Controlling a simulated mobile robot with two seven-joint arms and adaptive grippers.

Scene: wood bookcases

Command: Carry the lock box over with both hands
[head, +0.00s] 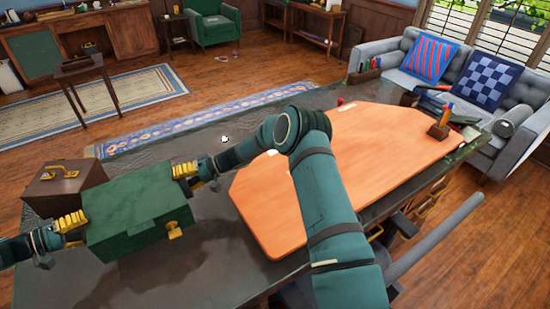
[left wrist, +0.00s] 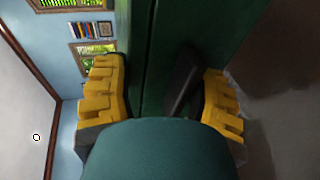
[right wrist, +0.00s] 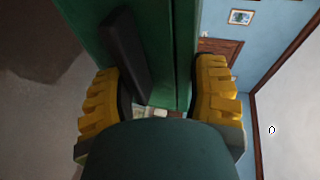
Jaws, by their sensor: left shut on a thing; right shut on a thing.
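The green lock box (head: 135,212), with a gold latch on its front, is over the left part of the dark table in the head view. I cannot tell whether its underside touches the table. My left gripper (head: 72,221) is shut on its left side, and my right gripper (head: 185,170) is shut on its right side. In the left wrist view the yellow fingers (left wrist: 165,100) stand on both sides of the green wall and a dark handle. The right wrist view shows the same kind of hold, with fingers (right wrist: 165,100) around the box's other side.
A brown box (head: 62,192) with a gold handle stands close behind the lock box. An orange board (head: 375,140) covers the table's middle and right. Small items, including a wooden holder (head: 439,130), stand at the right end. Dark tabletop (head: 190,270) is bare in front.

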